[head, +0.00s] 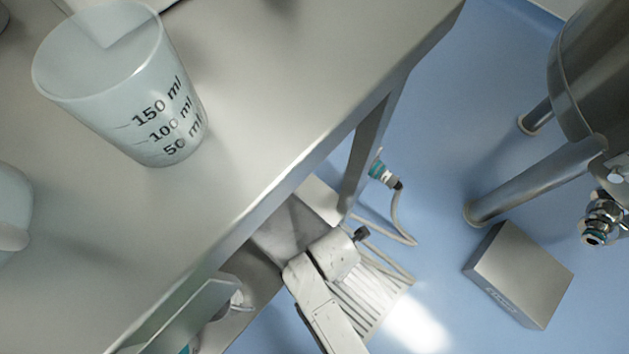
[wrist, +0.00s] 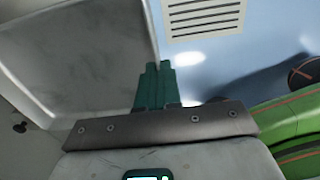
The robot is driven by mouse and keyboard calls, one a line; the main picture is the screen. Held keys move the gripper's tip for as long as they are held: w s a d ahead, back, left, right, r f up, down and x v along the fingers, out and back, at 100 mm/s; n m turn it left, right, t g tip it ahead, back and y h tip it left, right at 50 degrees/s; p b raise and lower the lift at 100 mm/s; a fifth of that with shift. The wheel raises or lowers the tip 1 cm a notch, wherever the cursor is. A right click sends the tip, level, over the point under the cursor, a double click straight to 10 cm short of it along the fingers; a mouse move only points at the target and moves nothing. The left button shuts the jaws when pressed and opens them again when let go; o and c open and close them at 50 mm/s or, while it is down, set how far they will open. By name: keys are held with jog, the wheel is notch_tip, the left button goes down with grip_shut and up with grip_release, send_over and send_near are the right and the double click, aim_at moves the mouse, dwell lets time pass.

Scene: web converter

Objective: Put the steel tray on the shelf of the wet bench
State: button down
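The fingers cannot be made out there.
A translucent measuring beaker (head: 125,85) stands on the bench top. A steel box (head: 520,275) and a legged steel vessel (head: 590,90) stand on the blue floor at right. A cable (head: 400,220) hangs near the bench leg. A green, orange-striped object (wrist: 285,125) is right of my gripper.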

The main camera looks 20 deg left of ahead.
aim_at(309, 242)
jog(key=w+a+f+b, duration=0.1)
jog(key=a+f, duration=0.1)
jog(key=w+a+f+b, duration=0.1)
jog(key=a+f, duration=0.1)
jog(key=w+a+f+b, duration=0.1)
jog(key=a+f+b, duration=0.1)
jog(key=shift+f, duration=0.15)
jog(key=shift+w+a+f+b, duration=0.1)
jog(key=shift+a+f+b, duration=0.1)
jog(key=shift+f+b, duration=1.2)
jog(key=shift+f+p, duration=0.3)
jog(key=shift+f, duration=0.2)
jog(key=c, duration=1.3)
grip_release()
jog(key=shift+c, duration=0.2)
notch_tip(309, 242, up, 12)
jog(key=p, duration=0.6)
jog(key=shift+d+r, duration=0.1)
jog(key=shift+d, duration=0.05)
